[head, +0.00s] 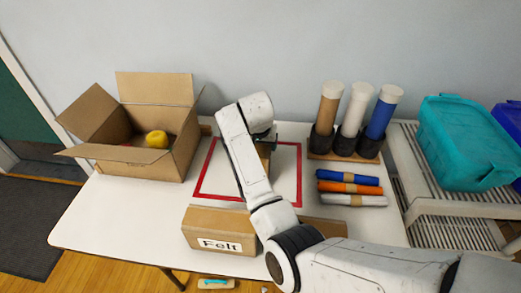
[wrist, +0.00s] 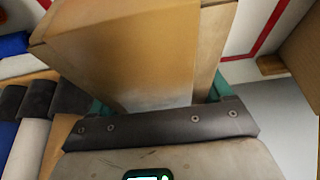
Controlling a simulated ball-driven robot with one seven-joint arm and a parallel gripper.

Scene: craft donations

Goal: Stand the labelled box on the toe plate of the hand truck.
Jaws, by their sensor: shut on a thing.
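My gripper (wrist: 160,118) is shut on a plain brown cardboard box (wrist: 110,55), with a teal finger at each side of it. In the head view my arm hides most of this box, and only a brown sliver shows inside the red-outlined square (head: 204,170). No label shows on its visible faces. A long cardboard box with a white "Felt" label (head: 220,244) lies along the table's front, partly behind my arm. I cannot make out a hand truck or its toe plate in either view.
An open carton (head: 150,165) with a yellow thing inside stands left on the white table (head: 110,215). Upright tubes in dark cups (head: 345,142) and coloured rolls (head: 350,188) are right. A teal bin (head: 465,145) sits on a rack. A small tan-and-teal thing (head: 215,284) shows below the front edge.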

